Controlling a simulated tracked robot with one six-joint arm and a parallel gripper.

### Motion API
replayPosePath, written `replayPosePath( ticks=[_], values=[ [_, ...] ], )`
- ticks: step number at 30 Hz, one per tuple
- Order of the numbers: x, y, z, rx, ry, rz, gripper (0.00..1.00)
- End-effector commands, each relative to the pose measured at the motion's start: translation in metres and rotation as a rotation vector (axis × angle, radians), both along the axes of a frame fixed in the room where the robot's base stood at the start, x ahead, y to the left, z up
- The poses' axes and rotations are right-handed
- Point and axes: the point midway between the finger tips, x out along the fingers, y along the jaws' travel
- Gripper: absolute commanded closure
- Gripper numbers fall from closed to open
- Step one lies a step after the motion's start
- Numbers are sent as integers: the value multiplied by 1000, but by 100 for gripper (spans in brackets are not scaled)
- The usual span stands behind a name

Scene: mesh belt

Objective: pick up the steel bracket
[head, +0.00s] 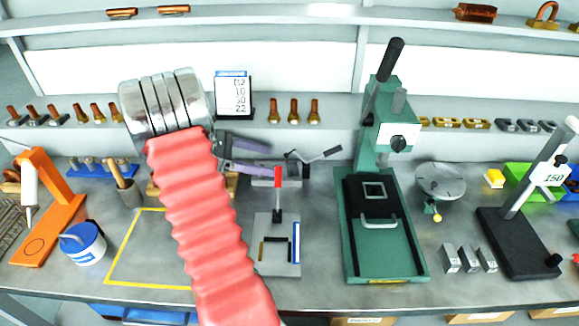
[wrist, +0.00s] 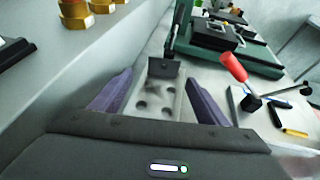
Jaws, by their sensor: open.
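The steel bracket (wrist: 156,105) shows in the wrist view as a pale grey plate with round holes and a darker upright flange at its far end. My gripper (wrist: 159,78) is open, with one purple finger on each side of the bracket. Gaps show between the fingers and the plate, and its near end is hidden behind my gripper's dark body. In the head view my gripper (head: 269,157) points right at the back of the bench, and the bracket is too small and covered to make out clearly.
A red-handled clamp fixture (head: 278,258) stands just in front of my gripper. A green press (head: 385,225) stands to the right. A sign (head: 233,93) and several copper-and-brass parts stand on the ledge behind. The yellow-outlined area (head: 150,255) at front left is clear.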

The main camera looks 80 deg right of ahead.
Motion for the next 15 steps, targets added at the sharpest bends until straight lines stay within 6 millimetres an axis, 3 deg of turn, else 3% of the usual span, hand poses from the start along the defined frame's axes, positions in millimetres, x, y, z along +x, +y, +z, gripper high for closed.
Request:
replayPosePath(
  ticks=[15],
  values=[
    [-10, -3, -4, 0, 0, 1, 31]
  ],
)
